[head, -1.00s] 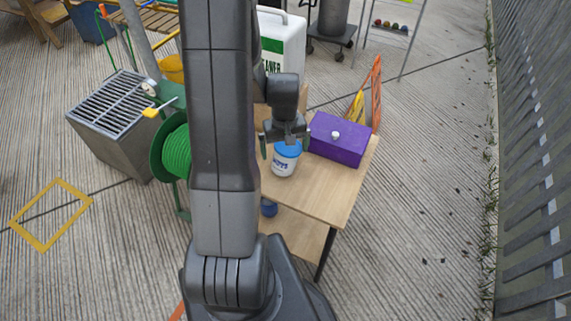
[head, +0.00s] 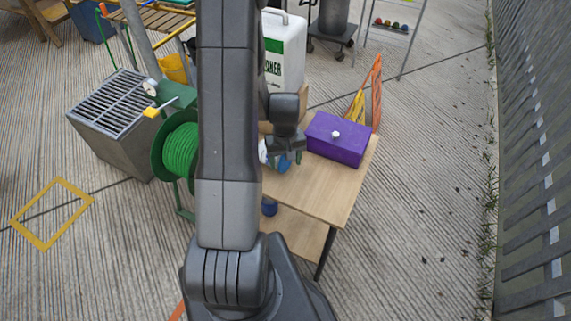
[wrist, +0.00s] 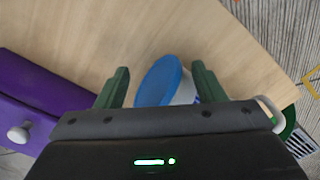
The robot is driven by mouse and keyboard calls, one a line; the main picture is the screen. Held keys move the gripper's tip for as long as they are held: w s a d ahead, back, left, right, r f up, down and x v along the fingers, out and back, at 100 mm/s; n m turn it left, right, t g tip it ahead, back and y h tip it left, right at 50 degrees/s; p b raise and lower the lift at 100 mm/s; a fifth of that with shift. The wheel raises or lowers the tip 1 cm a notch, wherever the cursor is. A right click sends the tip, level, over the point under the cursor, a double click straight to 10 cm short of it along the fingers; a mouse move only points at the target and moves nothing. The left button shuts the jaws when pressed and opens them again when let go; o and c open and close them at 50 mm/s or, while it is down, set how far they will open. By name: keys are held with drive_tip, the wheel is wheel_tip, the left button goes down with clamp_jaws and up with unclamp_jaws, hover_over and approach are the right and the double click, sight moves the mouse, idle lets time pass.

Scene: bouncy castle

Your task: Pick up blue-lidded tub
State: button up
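The blue-lidded tub (head: 284,164) is tipped over at the back left of the wooden table, its blue lid facing forward and right and its white body partly hidden by my arm and gripper. In the wrist view the blue lid (wrist: 157,82) and a strip of white body lie between my two green fingers. My gripper (wrist: 160,70) is open around the tub. Table shows between the left finger and the lid; the right finger is close to the white body, and contact is unclear. My gripper (head: 284,154) is low over the table in the head view.
A purple box (head: 337,139) with a white knob stands right of the tub on the table (head: 325,190). A white cleaner jug (head: 285,50) stands behind. A green hose reel (head: 180,150) is at the left. The front of the tabletop is clear.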

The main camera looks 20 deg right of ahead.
clamp_jaws()
idle(0.5)
